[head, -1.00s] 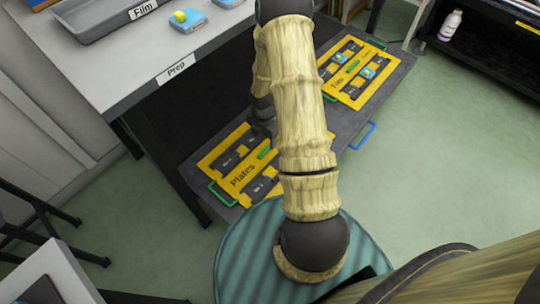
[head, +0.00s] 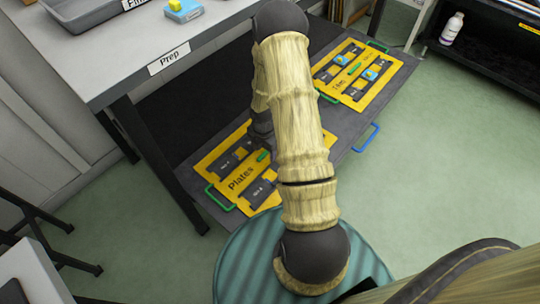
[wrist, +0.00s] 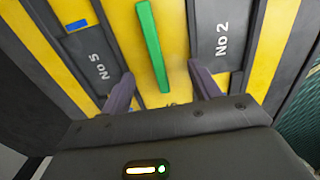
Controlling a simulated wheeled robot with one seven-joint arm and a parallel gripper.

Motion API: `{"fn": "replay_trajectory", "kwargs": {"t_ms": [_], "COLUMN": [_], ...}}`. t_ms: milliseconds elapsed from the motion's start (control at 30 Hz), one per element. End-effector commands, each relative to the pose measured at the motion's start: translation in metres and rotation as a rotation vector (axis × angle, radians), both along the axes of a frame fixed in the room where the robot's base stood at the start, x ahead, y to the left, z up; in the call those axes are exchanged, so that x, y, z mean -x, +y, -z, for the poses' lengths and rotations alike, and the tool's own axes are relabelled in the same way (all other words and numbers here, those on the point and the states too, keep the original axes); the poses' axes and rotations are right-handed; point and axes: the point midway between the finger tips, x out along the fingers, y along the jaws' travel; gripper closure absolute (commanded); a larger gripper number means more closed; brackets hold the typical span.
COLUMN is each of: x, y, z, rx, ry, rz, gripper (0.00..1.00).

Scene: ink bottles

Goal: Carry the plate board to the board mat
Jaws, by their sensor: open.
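The plate board (head: 236,192) is a yellow board lettered "Plates" on the low dark shelf, with dark slots and green handles. My arm hides part of it in the head view. In the wrist view the plate board (wrist: 181,25) fills the picture, with dark slots marked "No 5" and "No 2". A green bar (wrist: 152,45) runs along its middle. My gripper (wrist: 160,82) is open over the board, its two fingers apart on either side of the green bar's line. I cannot tell whether they touch anything. I cannot make out the board mat.
A second yellow board (head: 352,75), with blue items on it, lies farther along the dark shelf (head: 342,127). A blue handle (head: 366,138) sticks out at the shelf's front edge. The "Prep" table (head: 115,60) stands above at left. Green floor (head: 440,150) is open at right.

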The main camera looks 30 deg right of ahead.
Motion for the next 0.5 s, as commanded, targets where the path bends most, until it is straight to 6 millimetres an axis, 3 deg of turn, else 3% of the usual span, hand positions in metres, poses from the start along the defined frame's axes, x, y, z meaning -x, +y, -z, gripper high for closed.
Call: {"fn": "replay_trajectory", "kwargs": {"t_ms": [67, 300, 333, 500], "x": [0.0023, 0.0026, 0.0027, 0.0032], "y": [-0.0001, 0.0001, 0.0000, -0.0003], "z": [0.0054, 0.0067, 0.0068, 0.0049], "rx": [-0.002, -0.003, -0.003, -0.003], "ry": [0.005, 0.005, 0.006, 0.007], "rz": [0.000, 0.000, 0.000, 0.001], "gripper": [0.44, 0.91, 0.95, 0.95]}}
